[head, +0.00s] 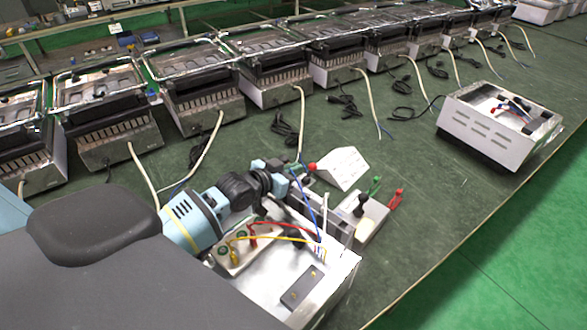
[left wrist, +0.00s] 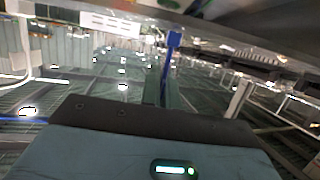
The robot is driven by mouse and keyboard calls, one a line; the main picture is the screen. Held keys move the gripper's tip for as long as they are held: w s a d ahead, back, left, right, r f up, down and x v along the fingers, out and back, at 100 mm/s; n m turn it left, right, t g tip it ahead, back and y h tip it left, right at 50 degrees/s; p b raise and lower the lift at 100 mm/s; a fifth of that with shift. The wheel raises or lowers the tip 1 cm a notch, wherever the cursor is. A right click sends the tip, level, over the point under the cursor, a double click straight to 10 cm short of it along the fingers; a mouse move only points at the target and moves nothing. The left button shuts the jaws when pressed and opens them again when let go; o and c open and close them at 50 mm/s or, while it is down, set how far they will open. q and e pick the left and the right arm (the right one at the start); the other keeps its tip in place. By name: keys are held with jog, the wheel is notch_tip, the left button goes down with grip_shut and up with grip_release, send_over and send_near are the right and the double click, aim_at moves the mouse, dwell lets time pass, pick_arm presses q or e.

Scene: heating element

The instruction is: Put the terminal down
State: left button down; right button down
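In the head view the terminal is too small to tell from the fingertips. My right gripper is not in view.
A white wedge-shaped box (head: 343,168) and a tester (head: 362,217) with green, red and black clips stand right of the arm. Another open housing (head: 497,128) is at the right. Heaters line the back. The green bench (head: 405,160) is clear between.

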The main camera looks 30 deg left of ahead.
pick_arm(q)
jog(key=shift+r, duration=0.1)
jog(key=c, duration=1.6)
grip_release()
jog(key=shift+c, duration=0.2)
jog(key=v, duration=1.2)
jog(key=shift+p, duration=0.45)
